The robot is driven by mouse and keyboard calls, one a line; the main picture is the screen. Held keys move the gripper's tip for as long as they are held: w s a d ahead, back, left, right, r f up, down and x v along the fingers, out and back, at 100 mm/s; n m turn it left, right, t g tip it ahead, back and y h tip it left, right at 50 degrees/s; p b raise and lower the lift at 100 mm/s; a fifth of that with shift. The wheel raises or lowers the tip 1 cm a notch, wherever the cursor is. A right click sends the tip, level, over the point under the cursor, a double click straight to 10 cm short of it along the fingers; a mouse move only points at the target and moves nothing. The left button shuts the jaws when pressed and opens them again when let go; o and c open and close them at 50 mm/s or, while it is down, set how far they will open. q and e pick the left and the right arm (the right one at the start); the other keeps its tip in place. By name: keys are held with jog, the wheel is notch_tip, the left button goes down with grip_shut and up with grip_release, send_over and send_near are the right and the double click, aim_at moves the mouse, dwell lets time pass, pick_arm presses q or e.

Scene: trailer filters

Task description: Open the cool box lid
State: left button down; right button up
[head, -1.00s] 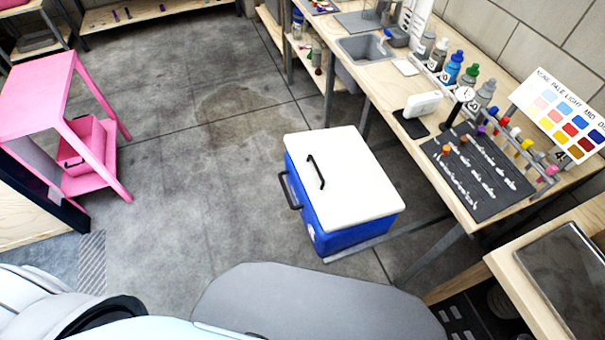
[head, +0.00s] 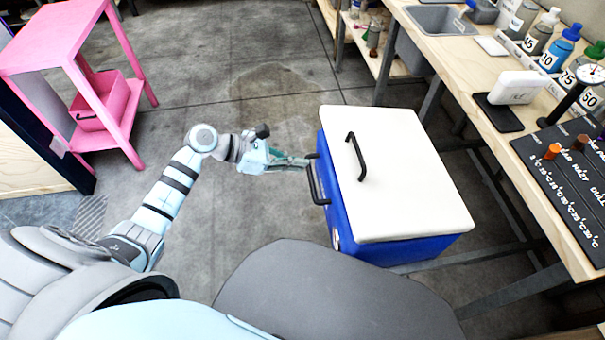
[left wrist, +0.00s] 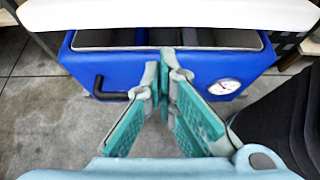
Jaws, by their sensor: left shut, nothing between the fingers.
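The cool box has a blue body (head: 345,195) and a white lid (head: 410,180) with a black handle (head: 357,158) on top. A black bar handle (head: 317,186) is on its front. My left gripper (head: 306,161) is shut and empty just in front of that side, by the upper end of the bar handle. In the left wrist view its fingertips (left wrist: 165,62) are before the blue front (left wrist: 200,70), under the white lid edge (left wrist: 170,13). A gap below the lid shows part of the dark interior. Whether the fingers touch the box cannot be told.
A workbench (head: 555,165) with bottles and a black board stands right of the box. A pink shelf stand (head: 60,45) is at the left. Open concrete floor (head: 230,60) lies between them. A round gauge (left wrist: 224,87) is on the box front.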

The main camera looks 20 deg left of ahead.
pick_arm(q)
jog(key=b+x, duration=0.3)
jog(key=x, duration=0.5)
jog(key=shift+d, duration=0.1)
